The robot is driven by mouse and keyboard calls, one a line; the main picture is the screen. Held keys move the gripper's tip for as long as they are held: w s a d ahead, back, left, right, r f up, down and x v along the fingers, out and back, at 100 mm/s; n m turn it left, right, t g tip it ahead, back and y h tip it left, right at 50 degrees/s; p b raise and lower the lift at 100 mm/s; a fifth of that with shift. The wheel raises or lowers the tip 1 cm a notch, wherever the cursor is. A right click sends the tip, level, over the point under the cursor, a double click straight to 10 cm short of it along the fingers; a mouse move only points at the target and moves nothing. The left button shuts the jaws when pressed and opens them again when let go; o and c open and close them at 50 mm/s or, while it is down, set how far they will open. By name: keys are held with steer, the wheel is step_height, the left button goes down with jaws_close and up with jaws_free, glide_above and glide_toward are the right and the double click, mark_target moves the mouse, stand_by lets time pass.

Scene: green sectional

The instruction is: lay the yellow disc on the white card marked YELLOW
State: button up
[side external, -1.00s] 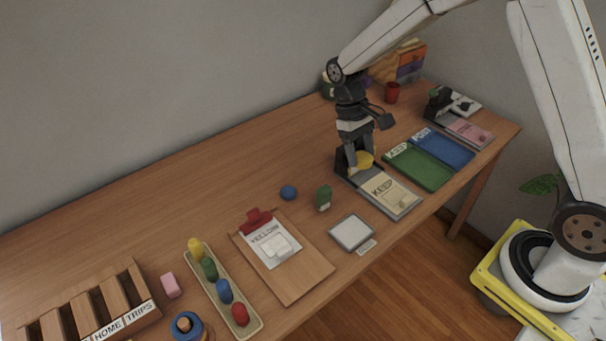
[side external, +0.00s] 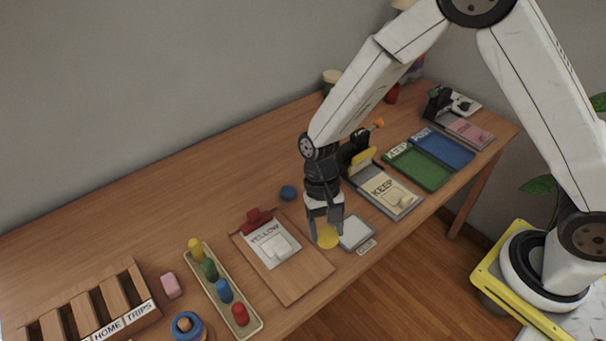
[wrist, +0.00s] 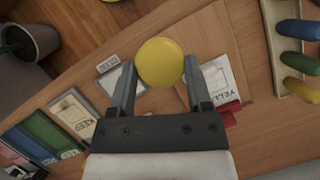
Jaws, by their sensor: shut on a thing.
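The yellow disc (side external: 327,236) is held between the fingertips of my gripper (side external: 325,238), above the strip of table between the clipboard and the small grey pad. In the wrist view the disc (wrist: 161,62) sits between the two fingers of my gripper (wrist: 158,75). The white card marked YELLOW (side external: 264,238) is clipped to a wooden clipboard (side external: 303,280) with a red clip, left of my gripper. In the wrist view the card (wrist: 236,78) is partly hidden behind the right finger.
The grey pad (side external: 357,232) with a small label is right of the disc. A tray with several coloured pegs (side external: 249,322) lies left of the clipboard. A blue ball (side external: 288,193) is behind my gripper. A KEEP pad (side external: 405,212) and green and blue trays are at right.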

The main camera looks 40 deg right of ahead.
steer(key=w+a+f, duration=0.1)
steer(key=w, duration=0.2)
steer(key=w+a+f, duration=0.1)
steer(key=w, duration=0.2)
steer(key=w+a+f, duration=0.1)
steer(key=w+f, duration=0.1)
steer(key=shift+w+f, duration=0.1)
steer(key=shift+w, duration=0.3)
glide_above(275, 246)
steer(key=f, duration=0.4)
steer(key=shift+d+f, duration=0.3)
steer(key=shift+d, duration=0.1)
steer(key=shift+w+a+f, duration=0.1)
steer(key=shift+w+f, duration=0.25)
steer(key=shift+w+f, duration=0.2)
steer(key=shift+f, duration=1.55)
steer(key=shift+f, duration=0.1)
steer(key=o, duration=1.2)
